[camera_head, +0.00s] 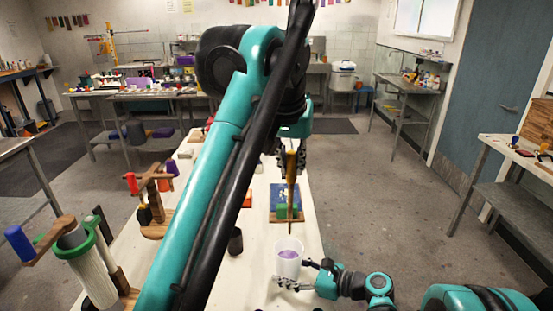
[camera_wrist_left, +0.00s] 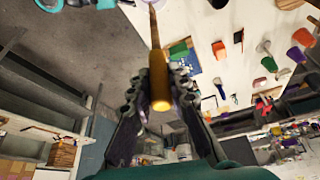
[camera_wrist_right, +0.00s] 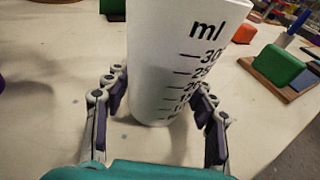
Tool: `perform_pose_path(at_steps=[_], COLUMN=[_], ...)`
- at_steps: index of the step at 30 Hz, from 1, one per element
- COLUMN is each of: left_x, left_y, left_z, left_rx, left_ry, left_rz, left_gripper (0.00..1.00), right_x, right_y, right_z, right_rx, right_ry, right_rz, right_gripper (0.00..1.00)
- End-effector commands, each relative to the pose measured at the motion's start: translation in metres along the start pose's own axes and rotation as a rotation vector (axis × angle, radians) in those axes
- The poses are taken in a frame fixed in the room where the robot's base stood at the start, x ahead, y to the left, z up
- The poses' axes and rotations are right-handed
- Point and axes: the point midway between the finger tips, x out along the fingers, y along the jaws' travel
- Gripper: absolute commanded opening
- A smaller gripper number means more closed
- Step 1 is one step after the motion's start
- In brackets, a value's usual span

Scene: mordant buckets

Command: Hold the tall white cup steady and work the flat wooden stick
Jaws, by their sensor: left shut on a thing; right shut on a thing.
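The tall white cup (camera_head: 288,265) stands upright near the front edge of the table, with purple liquid inside. In the right wrist view the cup (camera_wrist_right: 175,60) shows black ml marks. My right gripper (camera_head: 293,284) is shut around its lower part, a finger on each side. My left gripper (camera_head: 290,156) is shut on the flat wooden stick (camera_head: 291,185), above and beyond the cup. The stick hangs nearly upright, its thin end pointing down toward the cup's far rim; whether it is over the opening is unclear. The stick also shows in the left wrist view (camera_wrist_left: 158,88).
A blue board with a green block (camera_head: 288,211) lies beyond the cup. A dark cup (camera_head: 235,242) stands to its left. Wooden hand-crank stands and a white cylinder with a green rim (camera_head: 88,265) are at the left. My left arm hides much of the table's middle.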

Motion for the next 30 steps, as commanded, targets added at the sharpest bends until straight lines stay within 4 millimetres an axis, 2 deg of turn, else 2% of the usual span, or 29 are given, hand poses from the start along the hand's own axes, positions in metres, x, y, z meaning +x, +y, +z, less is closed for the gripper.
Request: perform_pose_path(at_steps=[30], left_x=[0.096], left_y=[-0.001], left_z=[0.040], left_rx=[0.000], left_ry=[0.000], left_rz=[0.000], left_gripper=[0.00], right_x=[0.000], right_y=[0.000], right_z=[0.000], right_rx=[0.000], right_ry=[0.000], right_rz=[0.000], right_gripper=[0.28])
